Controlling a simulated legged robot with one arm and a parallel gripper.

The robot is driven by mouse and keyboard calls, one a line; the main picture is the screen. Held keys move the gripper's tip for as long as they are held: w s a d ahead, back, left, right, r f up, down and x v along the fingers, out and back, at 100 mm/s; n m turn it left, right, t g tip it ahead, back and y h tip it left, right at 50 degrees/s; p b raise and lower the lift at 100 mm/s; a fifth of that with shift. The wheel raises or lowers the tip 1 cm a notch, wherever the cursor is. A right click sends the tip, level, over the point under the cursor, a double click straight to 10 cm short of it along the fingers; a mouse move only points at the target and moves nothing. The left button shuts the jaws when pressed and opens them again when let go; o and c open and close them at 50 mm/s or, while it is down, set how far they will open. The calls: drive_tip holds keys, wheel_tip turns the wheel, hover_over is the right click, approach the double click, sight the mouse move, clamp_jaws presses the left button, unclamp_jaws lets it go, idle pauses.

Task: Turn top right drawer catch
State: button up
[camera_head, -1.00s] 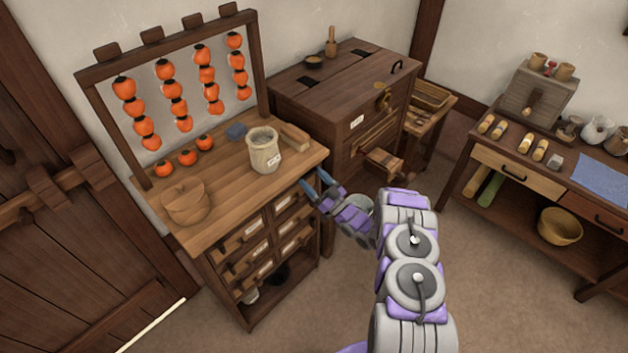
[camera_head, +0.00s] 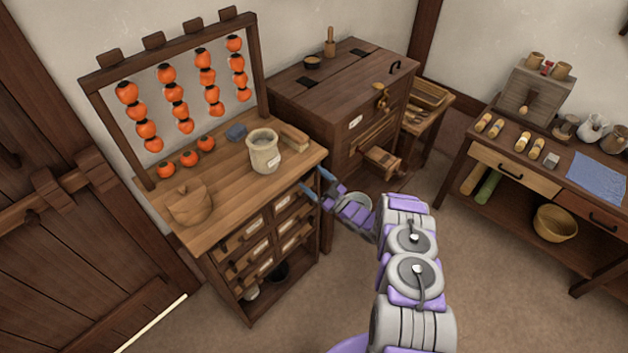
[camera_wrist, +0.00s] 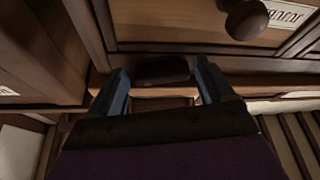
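The wooden drawer cabinet (camera_head: 222,223) stands at left in the head view, with labelled drawers in its front. The top right drawer is partly behind my gripper (camera_head: 316,181), whose blue fingers are spread at the cabinet's upper right front corner. In the wrist view my gripper (camera_wrist: 163,82) is open. A dark rounded piece (camera_wrist: 161,69), possibly the catch, lies between the fingers, with a small gap visible on each side. A drawer front (camera_wrist: 190,22) with a dark round knob (camera_wrist: 246,18) and a white label (camera_wrist: 289,15) is above it. Whether the fingers touch the dark piece cannot be told.
A pale pot (camera_head: 264,155), a lidded basket (camera_head: 188,203) and orange fruits (camera_head: 187,158) sit on the cabinet top. A dark chest (camera_head: 333,88) with a protruding wooden part (camera_head: 383,160) stands close behind. A work table (camera_head: 515,172) is at right. The floor between is clear.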

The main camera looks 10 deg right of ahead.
drive_tip(key=shift+o, duration=1.1)
drive_tip(key=shift+s, duration=0.1)
drive_tip(key=v, duration=1.7)
drive_tip(key=shift+d, duration=0.2)
drive_tip(key=shift+s+r+m+g+h, duration=0.9)
drive_tip(key=shift+r+h, duration=1.3)
drive_tip(key=shift+r, duration=1.3)
drive_tip(key=a+b+x, duration=0.1)
drive_tip(key=b+x, duration=0.3)
drive_tip(key=x, duration=1.3)
drive_tip(key=shift+s+a+f, duration=0.1)
drive_tip(key=shift+f, duration=0.05)
drive_tip(key=shift+c, duration=0.3)
